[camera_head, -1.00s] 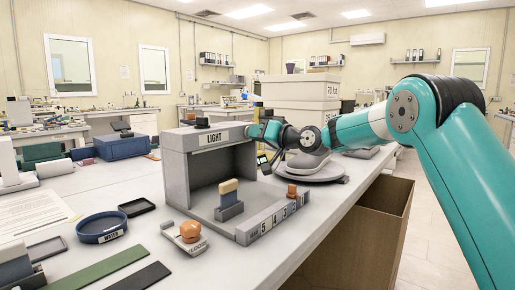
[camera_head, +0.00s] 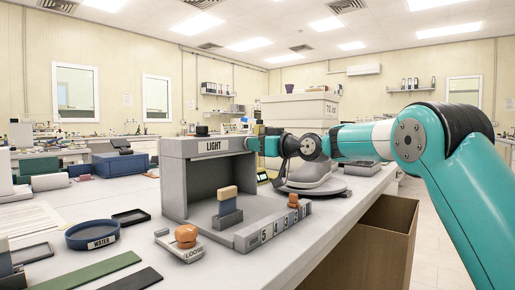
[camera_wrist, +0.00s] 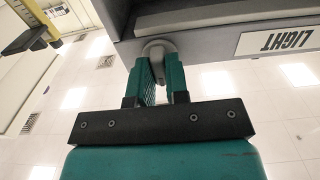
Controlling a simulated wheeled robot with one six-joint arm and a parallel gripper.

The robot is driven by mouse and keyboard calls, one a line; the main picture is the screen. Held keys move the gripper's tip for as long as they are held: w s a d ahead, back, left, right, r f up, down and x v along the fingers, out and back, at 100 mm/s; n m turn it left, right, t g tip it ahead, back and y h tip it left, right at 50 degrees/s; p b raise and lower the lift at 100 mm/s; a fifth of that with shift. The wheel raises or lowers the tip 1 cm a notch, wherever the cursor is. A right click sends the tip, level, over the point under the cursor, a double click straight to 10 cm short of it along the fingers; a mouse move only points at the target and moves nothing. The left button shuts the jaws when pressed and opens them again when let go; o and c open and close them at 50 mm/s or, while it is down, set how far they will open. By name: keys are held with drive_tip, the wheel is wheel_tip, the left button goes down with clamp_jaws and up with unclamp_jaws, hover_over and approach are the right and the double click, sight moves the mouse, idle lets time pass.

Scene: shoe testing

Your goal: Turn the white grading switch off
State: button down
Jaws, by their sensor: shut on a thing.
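The grey booth with the LIGHT label (camera_head: 214,147) stands on the bench in the head view. My gripper (camera_head: 254,144) is at the right end of its top front edge. In the wrist view my gripper (camera_wrist: 160,72) is shut on a light grey, rounded switch knob (camera_wrist: 158,47), beside the LIGHT label (camera_wrist: 289,40). The knob sits at the booth's edge between the two teal fingers, which hide part of it. In the head view the gripper and arm hide the knob. Whether it is on or off cannot be told.
A shoe (camera_head: 308,176) on a round grey stand is behind and right of the booth, close under my arm. An open brown bin (camera_head: 375,235) stands by the bench's right edge.

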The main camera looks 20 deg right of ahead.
idle(0.3)
drive_tip(key=c, duration=1.1)
unclamp_jaws()
drive_tip(key=b+v, duration=0.2)
drive_tip(key=v, duration=1.5)
drive_tip(key=shift+s+d, duration=0.15)
drive_tip(key=shift+s, duration=0.05)
